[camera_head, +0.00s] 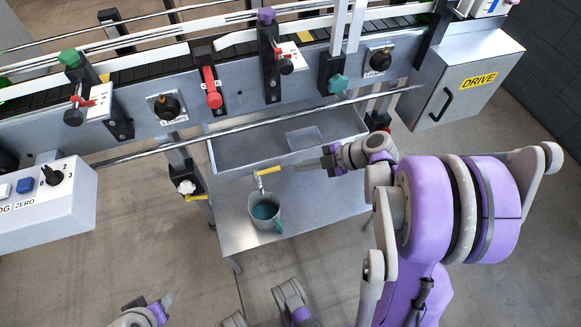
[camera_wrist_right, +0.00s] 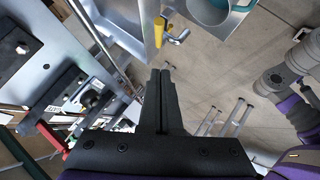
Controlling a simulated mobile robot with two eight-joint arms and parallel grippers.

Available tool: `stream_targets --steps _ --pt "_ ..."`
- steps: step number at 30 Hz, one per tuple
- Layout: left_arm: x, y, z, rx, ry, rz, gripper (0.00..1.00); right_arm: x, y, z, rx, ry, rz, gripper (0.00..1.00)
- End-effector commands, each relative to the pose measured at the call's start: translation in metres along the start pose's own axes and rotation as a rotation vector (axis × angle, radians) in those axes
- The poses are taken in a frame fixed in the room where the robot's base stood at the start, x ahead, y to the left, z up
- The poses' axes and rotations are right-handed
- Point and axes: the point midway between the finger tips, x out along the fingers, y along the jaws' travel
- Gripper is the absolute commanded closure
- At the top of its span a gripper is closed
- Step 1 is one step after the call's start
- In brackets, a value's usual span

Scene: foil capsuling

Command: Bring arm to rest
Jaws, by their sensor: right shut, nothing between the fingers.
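My right arm reaches in from the right in the head view. Its gripper (camera_head: 328,163) is over the metal side table, a little right of a yellow-handled crank-like tool (camera_head: 267,172). In the right wrist view the two dark fingers (camera_wrist_right: 163,78) are together with nothing between them. The tool (camera_wrist_right: 159,30) shows just beyond the fingertips there, apart from them as far as I can see. My left gripper (camera_head: 168,299) shows only in part at the bottom left of the head view, low and far from the table; its opening is not clear.
A grey-teal mug (camera_head: 265,211) stands on the metal side table (camera_head: 325,205), which has an open tray (camera_head: 232,154) at its back. The conveyor with its rail (camera_head: 250,126), several knobs and a drive box (camera_head: 462,85) runs along behind.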

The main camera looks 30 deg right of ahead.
Motion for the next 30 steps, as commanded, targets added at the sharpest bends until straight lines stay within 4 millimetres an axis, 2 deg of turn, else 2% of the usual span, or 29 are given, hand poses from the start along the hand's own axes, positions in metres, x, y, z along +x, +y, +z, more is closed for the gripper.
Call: stream_targets --steps 3,6,17,23,30 --pt "-0.004 0.000 -0.002 0.000 0.002 0.000 0.50 -0.016 0.001 0.001 0.002 -0.002 0.002 1.00" --pt "-0.006 0.000 -0.002 0.000 0.002 0.000 0.50 -0.022 0.001 0.001 0.001 0.000 0.000 1.00" --pt "-0.005 0.000 -0.002 0.000 0.002 0.000 0.50 -0.021 -0.002 -0.003 0.025 -0.005 -0.013 1.00" --pt "-0.006 0.000 -0.002 0.000 0.002 0.000 0.50 -0.006 -0.023 -0.035 0.282 -0.107 -0.121 1.00" --pt "-0.006 0.000 -0.002 0.000 0.002 0.000 0.50 0.000 -0.068 -0.078 0.713 -0.379 -0.174 1.00"
